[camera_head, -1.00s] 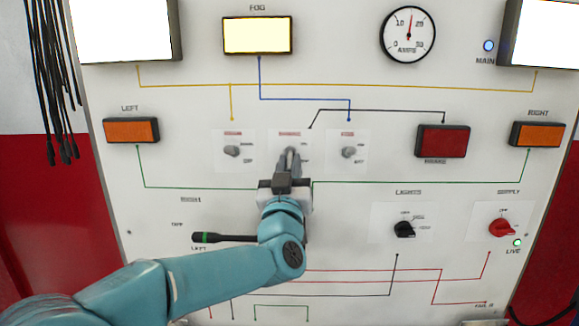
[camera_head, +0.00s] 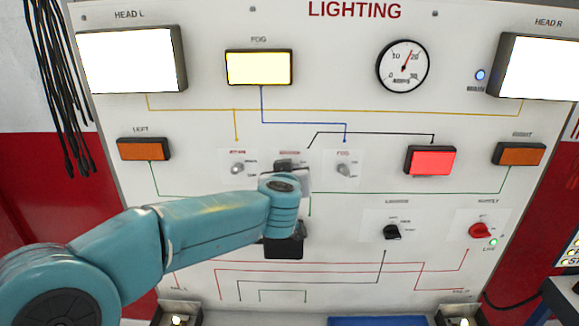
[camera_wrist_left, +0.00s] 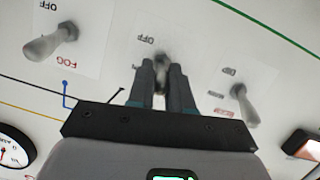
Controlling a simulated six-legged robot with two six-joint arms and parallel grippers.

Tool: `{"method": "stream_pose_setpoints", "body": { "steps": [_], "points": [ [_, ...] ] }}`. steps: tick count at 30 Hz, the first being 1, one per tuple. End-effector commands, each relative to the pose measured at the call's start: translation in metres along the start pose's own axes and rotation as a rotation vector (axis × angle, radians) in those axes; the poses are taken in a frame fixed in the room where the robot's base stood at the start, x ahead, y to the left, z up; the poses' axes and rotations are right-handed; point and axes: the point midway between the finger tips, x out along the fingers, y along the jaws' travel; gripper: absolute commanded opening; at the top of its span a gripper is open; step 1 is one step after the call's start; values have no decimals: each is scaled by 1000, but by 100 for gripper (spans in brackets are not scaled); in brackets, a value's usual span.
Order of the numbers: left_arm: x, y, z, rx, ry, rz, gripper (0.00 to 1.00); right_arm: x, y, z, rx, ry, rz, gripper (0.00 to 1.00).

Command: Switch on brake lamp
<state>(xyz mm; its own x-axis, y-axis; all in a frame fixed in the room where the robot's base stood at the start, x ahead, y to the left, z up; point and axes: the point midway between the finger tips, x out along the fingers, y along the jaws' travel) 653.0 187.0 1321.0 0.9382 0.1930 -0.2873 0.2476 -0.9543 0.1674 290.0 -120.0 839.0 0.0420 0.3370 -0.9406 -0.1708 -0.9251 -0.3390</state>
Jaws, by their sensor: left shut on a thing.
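The brake lamp (camera_head: 430,161) on the upright white trainer panel glows bright red. My left gripper (camera_head: 290,165) is at the middle toggle of a row of three, below the panel's centre; my wrist hides most of this toggle in the head view. In the left wrist view, the fingers of my left gripper (camera_wrist_left: 162,75) are shut on the brake toggle (camera_wrist_left: 162,62), whose metal tip shows between them. My right gripper is in neither view.
The fog toggle (camera_head: 343,170) and another toggle (camera_head: 237,170) stand close on either side. The fog lamp (camera_head: 259,67) and both headlamps are lit. The black lights knob (camera_head: 392,232) and red supply knob (camera_head: 480,230) sit lower right. Black cables (camera_head: 60,90) hang at left.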

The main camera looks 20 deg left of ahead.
Motion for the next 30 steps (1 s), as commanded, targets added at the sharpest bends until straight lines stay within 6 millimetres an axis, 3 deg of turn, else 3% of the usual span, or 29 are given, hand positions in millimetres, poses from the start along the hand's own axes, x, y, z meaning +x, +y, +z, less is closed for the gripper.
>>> {"method": "stream_pose_setpoints", "body": {
  "steps": [12, 29, 30],
  "points": [
    [0, 1, -7, -12, -143, -23, 0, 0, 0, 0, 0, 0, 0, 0],
    [0, 1, -8, -12, -166, -27, 0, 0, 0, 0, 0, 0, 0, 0],
    [0, 1, -8, -12, -166, -27, 26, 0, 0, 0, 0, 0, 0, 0]
  ]
}}
